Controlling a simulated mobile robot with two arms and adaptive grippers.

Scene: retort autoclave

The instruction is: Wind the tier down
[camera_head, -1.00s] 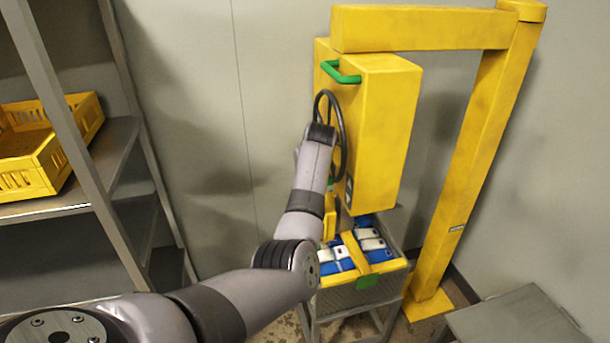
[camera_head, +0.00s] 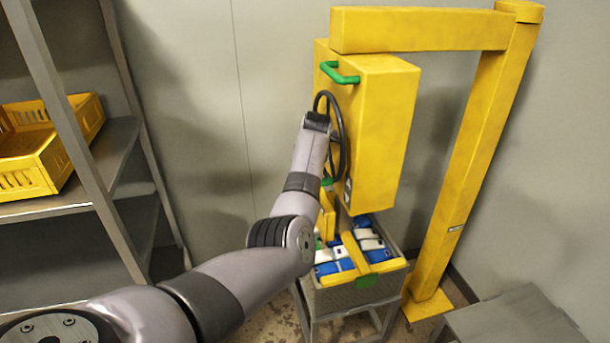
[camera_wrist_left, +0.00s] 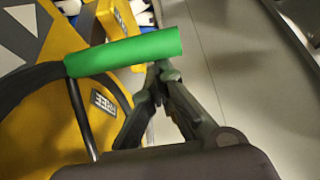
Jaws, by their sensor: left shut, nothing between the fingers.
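The yellow hoist box (camera_head: 382,130) has a dark handwheel (camera_head: 340,135) on its left face. My left arm reaches up to the wheel in the head view, and its wrist hides part of the rim and the gripper. In the left wrist view a green crank grip (camera_wrist_left: 125,52) on the dark wheel (camera_wrist_left: 28,88) lies across the tips of my left gripper (camera_wrist_left: 158,72). The fingers meet there, shut and empty; I cannot tell whether they touch the grip. Below the box, the grey tier basket (camera_head: 345,295) holds blue and white packs under a yellow strap. My right gripper is not in view.
A yellow post (camera_head: 470,150) with an overhead arm carries the box. The basket is at a grey stand (camera_head: 308,315). A shelf rack with a yellow crate (camera_head: 65,165) stands left. A grey surface (camera_head: 515,320) is at lower right.

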